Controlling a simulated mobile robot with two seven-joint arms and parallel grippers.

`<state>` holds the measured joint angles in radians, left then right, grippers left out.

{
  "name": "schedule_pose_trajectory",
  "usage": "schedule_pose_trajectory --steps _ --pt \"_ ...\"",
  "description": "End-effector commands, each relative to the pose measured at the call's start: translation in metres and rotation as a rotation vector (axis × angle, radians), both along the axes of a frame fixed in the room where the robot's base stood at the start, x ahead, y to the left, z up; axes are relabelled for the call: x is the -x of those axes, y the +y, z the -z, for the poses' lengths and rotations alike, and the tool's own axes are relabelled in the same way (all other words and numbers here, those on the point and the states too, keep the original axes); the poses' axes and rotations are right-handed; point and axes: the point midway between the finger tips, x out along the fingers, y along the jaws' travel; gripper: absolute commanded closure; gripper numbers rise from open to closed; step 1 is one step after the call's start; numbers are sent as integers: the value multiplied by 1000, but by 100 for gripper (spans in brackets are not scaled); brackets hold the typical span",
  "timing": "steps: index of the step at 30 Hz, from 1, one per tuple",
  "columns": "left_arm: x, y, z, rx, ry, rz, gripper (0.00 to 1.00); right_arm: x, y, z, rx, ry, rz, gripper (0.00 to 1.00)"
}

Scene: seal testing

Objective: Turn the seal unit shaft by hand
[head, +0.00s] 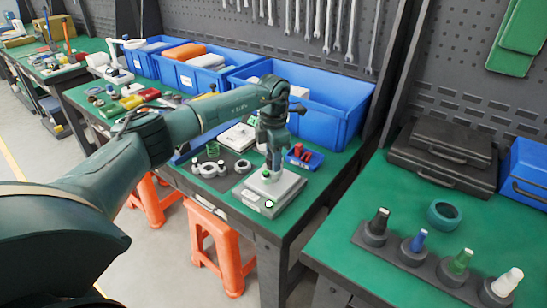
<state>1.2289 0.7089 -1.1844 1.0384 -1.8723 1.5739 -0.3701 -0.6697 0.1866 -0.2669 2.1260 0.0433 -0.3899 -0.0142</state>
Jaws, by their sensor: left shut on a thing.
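The seal unit (287,192) is a pale grey, flat block near the front right corner of the green bench. A small round green detail shows on its front. My left arm reaches in from the left, and my left gripper (274,168) points straight down over the block. Its fingers are shut on the seal unit shaft at the top of the block. The fingers hide most of the shaft, so its angle cannot be told. My right gripper is not in view.
A small blue tray (304,158) with red parts sits just behind the unit. A dark mat with grey parts (208,170) lies left of it. Large blue bins (330,112) stand behind. A gap separates the right bench (345,240). Orange stools (215,240) stand below.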

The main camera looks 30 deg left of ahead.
Motion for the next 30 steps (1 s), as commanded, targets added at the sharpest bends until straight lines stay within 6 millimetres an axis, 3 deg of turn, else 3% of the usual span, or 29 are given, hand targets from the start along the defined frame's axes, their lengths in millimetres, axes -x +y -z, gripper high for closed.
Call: schedule_pose_trajectory --steps 13,30 --pt "0 0 -1 0 -4 146 89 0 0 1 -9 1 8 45" --pt "0 0 -1 0 -4 178 89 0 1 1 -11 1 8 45"
